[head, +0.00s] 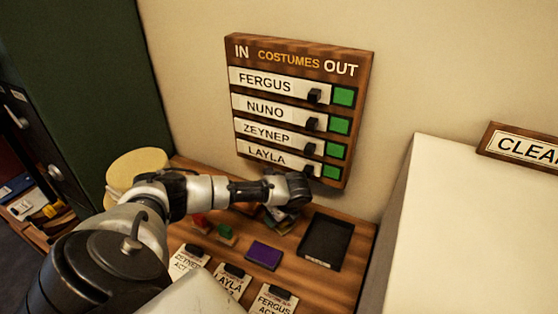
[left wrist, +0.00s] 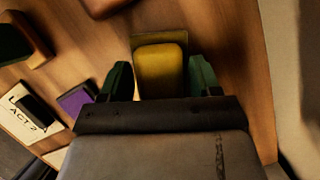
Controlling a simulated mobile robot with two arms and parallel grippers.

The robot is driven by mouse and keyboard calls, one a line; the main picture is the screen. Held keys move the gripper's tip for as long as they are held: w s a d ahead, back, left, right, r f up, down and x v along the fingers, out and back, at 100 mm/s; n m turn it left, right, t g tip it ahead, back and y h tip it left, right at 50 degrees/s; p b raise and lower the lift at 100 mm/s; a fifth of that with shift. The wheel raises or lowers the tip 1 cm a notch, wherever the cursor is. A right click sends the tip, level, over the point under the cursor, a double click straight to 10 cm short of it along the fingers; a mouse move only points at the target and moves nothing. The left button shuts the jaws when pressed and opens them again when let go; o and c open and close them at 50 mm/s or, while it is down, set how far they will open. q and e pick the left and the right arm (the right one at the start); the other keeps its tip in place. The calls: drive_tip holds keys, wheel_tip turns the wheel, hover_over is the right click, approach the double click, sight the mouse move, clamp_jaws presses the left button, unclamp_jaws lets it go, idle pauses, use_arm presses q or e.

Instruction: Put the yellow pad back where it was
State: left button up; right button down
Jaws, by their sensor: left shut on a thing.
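The yellow pad (left wrist: 160,72) is a small rounded yellow block with a flat olive-yellow part at its far end. In the left wrist view it sits between the two green fingers of my left gripper (left wrist: 159,78), which is shut on it. In the head view my left gripper (head: 288,192) is over the back of the wooden table, below the name board. My arm and gripper hide the pad there, and I cannot tell whether it touches the table. My right gripper is not in view.
A purple pad (head: 263,255) lies in front of my left gripper, with a black tray (head: 326,243) to its right. Red (head: 201,222) and green (head: 225,231) blocks stand to the left. Clipped name cards (head: 230,284) lie along the front. The costumes board (head: 299,110) hangs behind.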

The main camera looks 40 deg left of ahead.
use_arm(q)
drive_tip(key=shift+f, duration=0.3)
drive_tip(key=o, duration=0.8)
drive_tip(key=shift+o, duration=0.2)
drive_tip(key=shift+d+r, duration=0.2)
drive_tip(key=shift+r, duration=0.25)
drive_tip(key=d+r, duration=0.1)
drive_tip(key=d+r+b, duration=0.1)
drive_tip(key=r, duration=0.1)
drive_tip(key=shift+s+d+r, duration=0.1)
drive_tip(key=shift+d+r, duration=0.2)
drive_tip(key=shift+d, duration=0.05)
drive_tip(key=d, duration=0.3)
drive_tip(key=d+b, duration=0.1)
drive_tip(key=d, duration=0.3)
drive_tip(key=s+d+b, duration=0.1)
drive_tip(key=d, duration=0.2)
drive_tip(key=shift+d+r, duration=0.1)
drive_tip(key=shift+d, duration=0.3)
